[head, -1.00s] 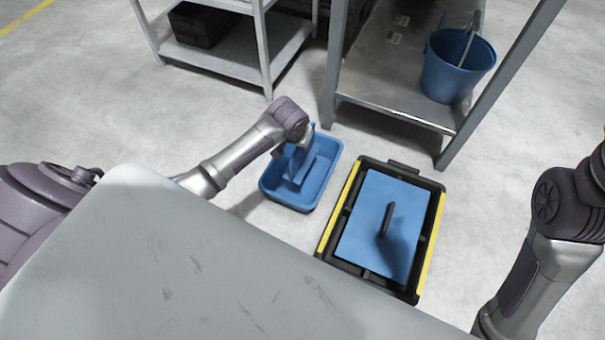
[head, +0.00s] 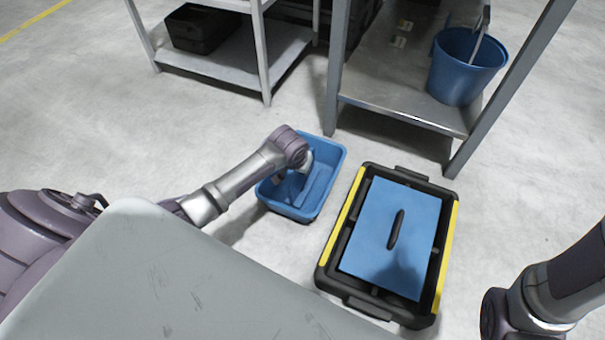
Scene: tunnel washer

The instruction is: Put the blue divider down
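A flat blue panel (head: 388,250) with a dark bar handle (head: 396,229) lies in the black crate with yellow side strips (head: 346,222); it looks like the blue divider, and no gripper touches it. My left gripper (head: 297,178) points down into the blue bin (head: 330,178), left of the crate. A blue upright piece shows beside its fingers; I cannot tell whether it is held or part of the bin. The fingers are mostly hidden by my wrist. My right arm enters at the lower right, and its gripper is out of the picture.
A grey table (head: 170,275) fills the lower left. A metal shelf (head: 390,110) with a blue bucket (head: 463,68) stands behind the crate. Another shelf (head: 215,65) with a black box (head: 200,28) stands at the back left.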

